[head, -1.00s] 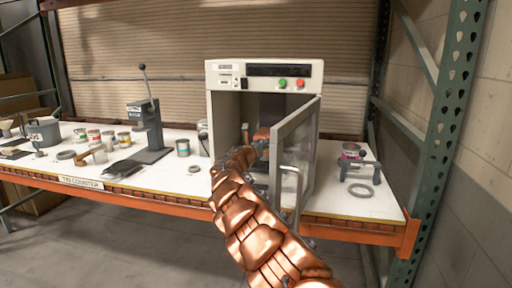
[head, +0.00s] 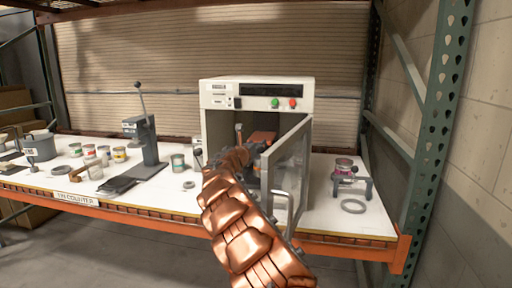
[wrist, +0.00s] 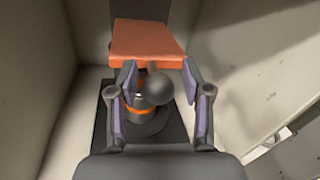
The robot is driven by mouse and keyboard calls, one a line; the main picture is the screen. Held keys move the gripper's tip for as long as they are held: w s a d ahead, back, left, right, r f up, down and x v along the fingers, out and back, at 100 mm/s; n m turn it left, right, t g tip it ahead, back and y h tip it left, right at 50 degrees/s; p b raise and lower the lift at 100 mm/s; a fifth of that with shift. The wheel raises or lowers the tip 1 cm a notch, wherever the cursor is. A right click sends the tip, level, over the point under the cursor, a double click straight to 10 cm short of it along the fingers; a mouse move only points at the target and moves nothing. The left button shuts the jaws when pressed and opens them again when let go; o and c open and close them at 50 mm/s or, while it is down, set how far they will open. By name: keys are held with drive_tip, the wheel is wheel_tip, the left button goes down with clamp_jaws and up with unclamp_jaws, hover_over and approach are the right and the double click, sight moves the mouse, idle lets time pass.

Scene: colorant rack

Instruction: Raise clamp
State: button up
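The clamp is an orange block (wrist: 146,42) inside the open white machine (head: 218,97); part of it also shows in the head view (head: 262,139). Below it in the wrist view is a dark round knob (wrist: 161,88). A dark round piece with an orange band (wrist: 131,108) sits beside and under the knob, on a dark base plate (wrist: 98,140). My gripper (wrist: 159,82) is open, with one finger on each side of the knob and gaps showing. Whether the knob belongs to the clamp is unclear. In the head view my arm hides the gripper.
The machine's glass door (head: 286,170) stands open at the right, close to my arm. Pale inner walls (wrist: 40,80) flank the gripper. A lever press (head: 147,140) and several cans stand left on the counter. A small grey stand (head: 352,183) with a can is at right.

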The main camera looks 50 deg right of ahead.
drive_tip(key=shift+o, duration=0.4)
drive_tip(key=shift+f, duration=0.15)
drive_tip(key=shift+a, duration=0.1)
drive_tip(key=v, duration=1.1)
drive_tip(key=shift+s+a, duration=0.15)
drive_tip(key=shift+a, duration=0.2)
